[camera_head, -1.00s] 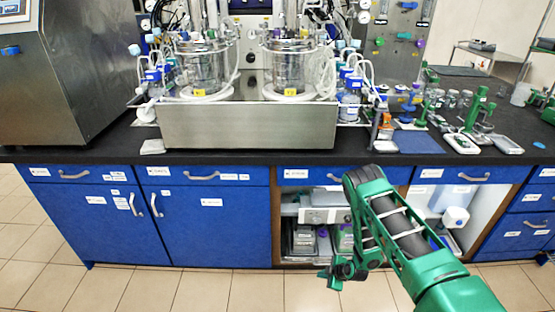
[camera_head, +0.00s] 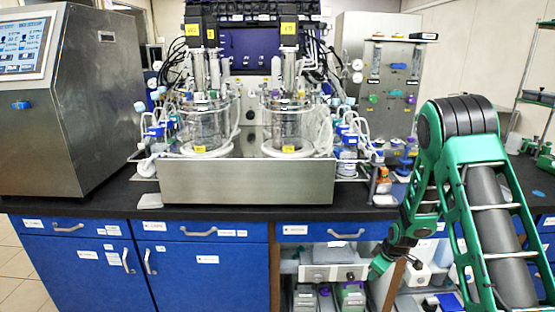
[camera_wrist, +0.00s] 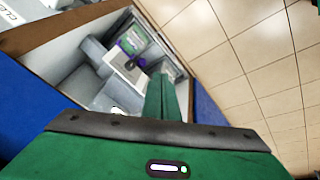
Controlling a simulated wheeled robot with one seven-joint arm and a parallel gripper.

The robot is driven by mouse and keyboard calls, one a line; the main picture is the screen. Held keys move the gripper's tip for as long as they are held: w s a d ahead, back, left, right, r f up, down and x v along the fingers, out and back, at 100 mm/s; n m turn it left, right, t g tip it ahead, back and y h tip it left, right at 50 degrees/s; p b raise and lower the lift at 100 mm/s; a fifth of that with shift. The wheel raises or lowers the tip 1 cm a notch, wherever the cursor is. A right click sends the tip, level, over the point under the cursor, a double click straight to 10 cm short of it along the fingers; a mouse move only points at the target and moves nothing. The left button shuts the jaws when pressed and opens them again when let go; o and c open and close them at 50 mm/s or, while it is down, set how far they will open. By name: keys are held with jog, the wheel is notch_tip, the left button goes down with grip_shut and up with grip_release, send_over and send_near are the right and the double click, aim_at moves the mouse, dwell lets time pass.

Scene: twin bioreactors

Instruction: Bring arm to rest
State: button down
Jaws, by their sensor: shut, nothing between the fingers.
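My green arm rises at the right of the head view, bent at a high black elbow. Its forearm hangs down in front of the bench, and my gripper (camera_head: 376,270) points down and left before the open cabinet bay (camera_head: 300,262). In the wrist view my gripper (camera_wrist: 167,98) shows as green fingers shut together with nothing held. Beyond them in that view are the cabinet's inside and the tiled floor. The fingers look small and partly dark in the head view.
The black bench (camera_head: 110,203) bears twin glass bioreactors in a steel tray (camera_head: 245,182). A steel cabinet (camera_head: 90,110) with a screen stands left. Blue drawers and doors (camera_head: 75,270) line the front. Bottles stand in the open bay. Tiled floor (camera_wrist: 255,45) is clear.

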jog(key=s+d+r+m+g+h, duration=0.1)
jog(key=s+d+r+m, duration=0.25)
jog(key=s+r, duration=0.55)
jog(key=s+d+r+m+g, duration=0.1)
jog(key=s+d+r+m, duration=0.25)
jog(key=s+r, duration=0.6)
jog(key=s+r+m, duration=0.4)
jog(key=s+r, duration=0.1)
jog(key=s, duration=0.7)
jog(key=s+r+m+g, duration=0.1)
jog(key=s+r+m, duration=0.3)
jog(key=s, duration=0.8)
notch_tip(320, 180, up, 2)
jog(key=shift+r+g, duration=0.25)
jog(key=shift+g, duration=0.05)
